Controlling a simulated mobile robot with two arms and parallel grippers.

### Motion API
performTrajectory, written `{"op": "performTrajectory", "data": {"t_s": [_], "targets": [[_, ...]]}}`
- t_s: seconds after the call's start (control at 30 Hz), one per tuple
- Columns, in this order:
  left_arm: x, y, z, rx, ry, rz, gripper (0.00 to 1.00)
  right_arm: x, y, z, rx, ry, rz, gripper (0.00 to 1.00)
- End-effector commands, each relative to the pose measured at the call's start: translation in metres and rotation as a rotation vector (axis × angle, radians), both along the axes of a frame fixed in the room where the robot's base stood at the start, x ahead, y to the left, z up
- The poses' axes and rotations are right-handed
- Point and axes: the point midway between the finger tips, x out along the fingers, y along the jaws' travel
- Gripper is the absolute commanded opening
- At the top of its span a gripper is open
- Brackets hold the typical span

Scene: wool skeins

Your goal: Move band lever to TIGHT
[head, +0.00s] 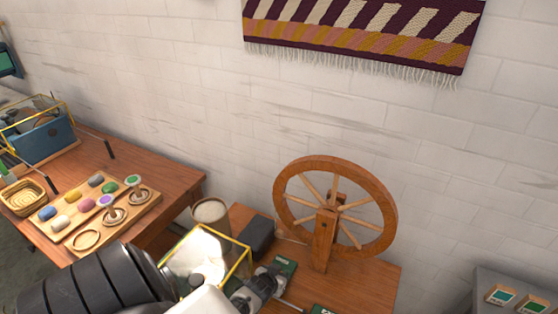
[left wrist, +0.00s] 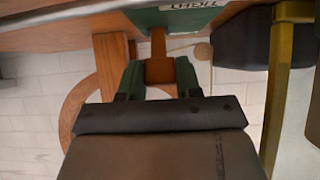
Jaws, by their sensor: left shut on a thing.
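The spinning wheel (head: 326,240) stands upright on the wooden table in the head view, with its round wooden rim and spokes. My left gripper (head: 264,282) is low in front of the wheel, beside a green plate (head: 287,264). In the left wrist view my left gripper (left wrist: 159,78) has its green fingers shut on a small brown wooden piece, the band lever (left wrist: 159,69). A green plate (left wrist: 150,17) with a white TIGHT label (left wrist: 188,4), upside down, is just beyond the fingers. The lever is hidden in the head view. My right gripper is not in view.
A dark block (head: 257,236) lies behind the gripper. A table (head: 180,182) at left holds coloured skeins. A grey surface (head: 480,283) is at right.

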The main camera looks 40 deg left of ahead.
Motion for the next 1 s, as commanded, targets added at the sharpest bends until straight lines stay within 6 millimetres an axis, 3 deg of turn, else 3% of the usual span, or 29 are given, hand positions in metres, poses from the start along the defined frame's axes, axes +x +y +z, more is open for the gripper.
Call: {"op": "performTrajectory", "data": {"t_s": [0.17, 0.2, 0.37, 0.73, 1.0], "targets": [[0.0, 0.0, -0.001, 0.0, 0.001, 0.0, 0.1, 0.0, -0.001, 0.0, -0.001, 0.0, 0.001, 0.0], [0.0, 0.0, -0.001, 0.0, 0.001, 0.0, 0.37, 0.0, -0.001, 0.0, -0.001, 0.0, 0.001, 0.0], [0.0, 0.0, -0.001, -0.001, 0.002, 0.0, 0.6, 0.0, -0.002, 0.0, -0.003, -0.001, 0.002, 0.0], [-0.003, -0.001, 0.002, -0.001, 0.002, -0.001, 0.6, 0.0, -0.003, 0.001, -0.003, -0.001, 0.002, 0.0], [-0.03, -0.01, 0.023, -0.001, 0.002, -0.001, 0.6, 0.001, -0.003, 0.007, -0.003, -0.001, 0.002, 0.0]]}}
